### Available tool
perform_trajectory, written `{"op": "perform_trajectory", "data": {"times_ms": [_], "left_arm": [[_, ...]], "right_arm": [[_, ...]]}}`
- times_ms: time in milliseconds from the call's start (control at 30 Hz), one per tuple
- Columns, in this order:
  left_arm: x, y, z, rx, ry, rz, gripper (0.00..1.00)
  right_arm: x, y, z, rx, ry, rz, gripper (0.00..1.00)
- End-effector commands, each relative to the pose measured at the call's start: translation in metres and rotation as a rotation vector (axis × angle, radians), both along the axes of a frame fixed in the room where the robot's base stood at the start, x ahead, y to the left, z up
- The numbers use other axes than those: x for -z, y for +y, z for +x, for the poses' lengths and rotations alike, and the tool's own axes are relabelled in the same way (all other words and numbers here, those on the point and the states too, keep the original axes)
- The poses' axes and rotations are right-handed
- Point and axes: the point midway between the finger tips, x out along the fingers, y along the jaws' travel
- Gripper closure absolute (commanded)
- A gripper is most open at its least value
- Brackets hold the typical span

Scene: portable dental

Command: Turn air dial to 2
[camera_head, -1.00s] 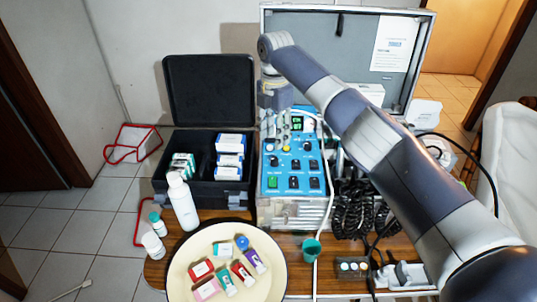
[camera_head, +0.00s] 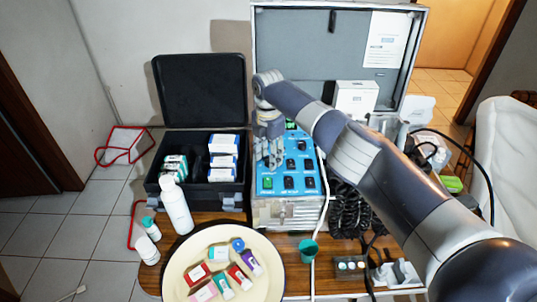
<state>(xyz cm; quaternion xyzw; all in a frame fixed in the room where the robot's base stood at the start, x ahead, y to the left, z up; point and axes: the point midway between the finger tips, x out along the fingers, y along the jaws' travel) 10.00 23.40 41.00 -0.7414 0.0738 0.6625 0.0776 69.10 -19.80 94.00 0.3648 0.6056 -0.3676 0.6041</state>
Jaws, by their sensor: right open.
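My left gripper is out of view.
A black open box (camera_head: 200,185) with small cartons stands left of the unit. A white bottle (camera_head: 176,205), a round cream tray (camera_head: 250,287) with tubes, and a teal cup (camera_head: 308,248) stand in front. Black coiled hoses (camera_head: 350,210) hang at the right.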

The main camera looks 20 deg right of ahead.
Motion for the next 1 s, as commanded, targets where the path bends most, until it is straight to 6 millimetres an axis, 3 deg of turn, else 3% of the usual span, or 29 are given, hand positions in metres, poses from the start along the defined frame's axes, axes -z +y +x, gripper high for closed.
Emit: {"op": "perform_trajectory", "data": {"times_ms": [100, 300, 467, 500, 1000], "left_arm": [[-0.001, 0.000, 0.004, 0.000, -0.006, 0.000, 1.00], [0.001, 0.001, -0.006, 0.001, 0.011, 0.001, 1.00], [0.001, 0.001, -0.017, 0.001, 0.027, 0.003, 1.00], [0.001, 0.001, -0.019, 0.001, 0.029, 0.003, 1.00], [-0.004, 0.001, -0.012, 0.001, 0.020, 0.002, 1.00]], "right_arm": [[0.003, 0.000, 0.000, 0.000, 0.001, 0.000, 0.58], [0.003, 0.000, 0.000, 0.000, 0.000, 0.000, 0.61], [0.003, 0.000, 0.000, 0.000, 0.000, 0.000, 0.97], [0.003, 0.000, 0.000, 0.000, 0.000, 0.000, 1.00], [0.001, 0.000, 0.000, 0.094, -0.001, 0.007, 1.00]]}}
